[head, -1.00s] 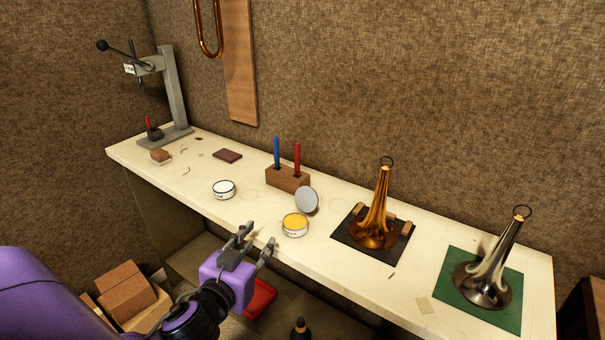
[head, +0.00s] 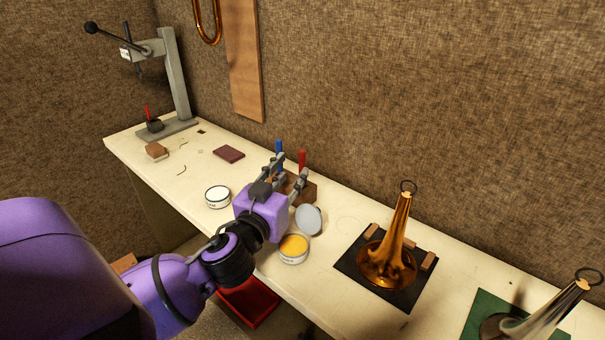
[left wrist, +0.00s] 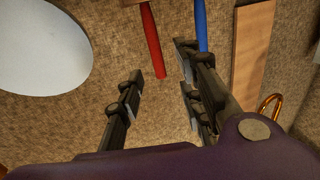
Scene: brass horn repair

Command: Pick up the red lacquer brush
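The red lacquer brush (head: 301,158) stands upright, handle up, in a wooden block holder (head: 309,194) at the back of the bench. A blue-handled brush (head: 279,147) stands beside it on the left. My left gripper (head: 288,173) is open in front of the holder and hides much of it. In the left wrist view the red handle (left wrist: 153,40) appears in line with the gap between the open fingers (left wrist: 160,66), with no clear contact. The blue handle (left wrist: 201,22) appears beyond the right finger. My right gripper is out of view.
An open tin of yellow paste (head: 293,248) with its grey lid (head: 309,219) leaning stands close by on the right. A white-topped tin (head: 217,197) is on the left. A brass bell (head: 388,258) stands on a dark mat farther right.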

